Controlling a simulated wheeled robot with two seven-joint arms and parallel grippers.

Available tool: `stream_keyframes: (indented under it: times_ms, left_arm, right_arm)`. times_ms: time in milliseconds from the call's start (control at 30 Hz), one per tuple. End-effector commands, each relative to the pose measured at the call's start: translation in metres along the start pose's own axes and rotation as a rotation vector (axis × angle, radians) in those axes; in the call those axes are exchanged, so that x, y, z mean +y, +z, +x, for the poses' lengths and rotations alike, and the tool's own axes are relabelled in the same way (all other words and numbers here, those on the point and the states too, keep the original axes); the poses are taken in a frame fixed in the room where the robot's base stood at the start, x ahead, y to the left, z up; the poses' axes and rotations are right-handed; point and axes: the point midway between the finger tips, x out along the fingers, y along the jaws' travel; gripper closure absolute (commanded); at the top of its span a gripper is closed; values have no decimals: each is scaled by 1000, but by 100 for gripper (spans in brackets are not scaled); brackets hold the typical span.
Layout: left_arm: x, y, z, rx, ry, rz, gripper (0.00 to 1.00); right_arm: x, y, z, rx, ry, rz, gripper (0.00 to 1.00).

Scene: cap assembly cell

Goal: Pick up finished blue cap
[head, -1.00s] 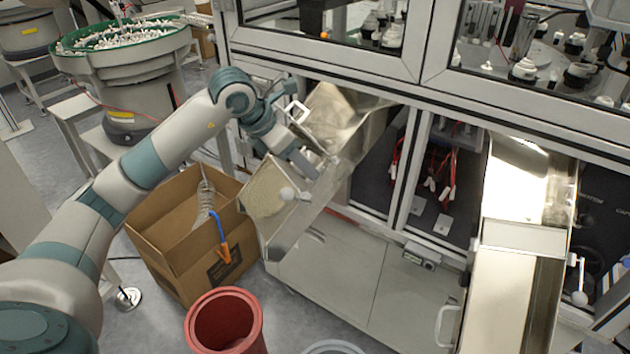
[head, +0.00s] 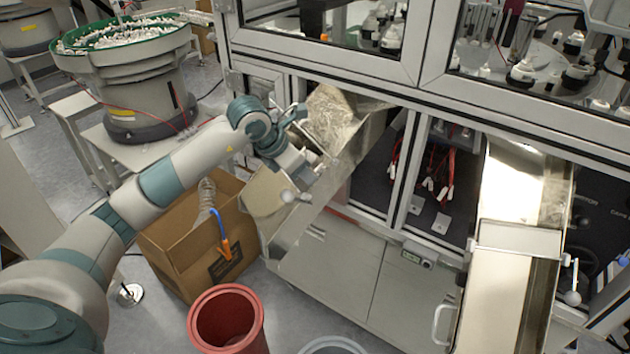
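My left gripper (head: 303,176) reaches down into the left metal chute (head: 337,123), near its lower end. Its fingers are small and partly hidden by the hand and the chute wall, so I cannot tell whether they are open or shut. No blue cap can be made out in the head view; the inside of the chute's lower end is mostly hidden. My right gripper is not in view.
A cardboard box (head: 180,255) stands below and left of the chute, with a red bin (head: 228,318) in front. A second metal chute (head: 515,238) slopes down at the right. A green-rimmed bowl feeder (head: 125,35) is at back left. Machine frame posts stand beside the left chute.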

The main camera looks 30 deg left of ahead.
Motion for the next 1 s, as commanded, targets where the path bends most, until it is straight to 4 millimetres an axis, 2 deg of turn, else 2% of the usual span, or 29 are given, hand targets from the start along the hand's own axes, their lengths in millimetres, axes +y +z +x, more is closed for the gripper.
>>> stream_keyframes:
  times_ms: [533, 567, 667, 700, 1000]
  left_arm:
    - [0, 0, 5, 1, 0, 0, 52]
    - [0, 0, 5, 1, 0, 0, 57]
    - [0, 0, 5, 1, 0, 0, 81]
    - [0, 0, 5, 1, 0, 0, 84]
    - [0, 0, 4, 1, 0, 0, 85]
  right_arm:
    - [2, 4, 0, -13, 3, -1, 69]
    - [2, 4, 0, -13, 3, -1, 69]
    - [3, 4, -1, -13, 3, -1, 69]
    - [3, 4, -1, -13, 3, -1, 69]
    - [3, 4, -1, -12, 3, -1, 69]
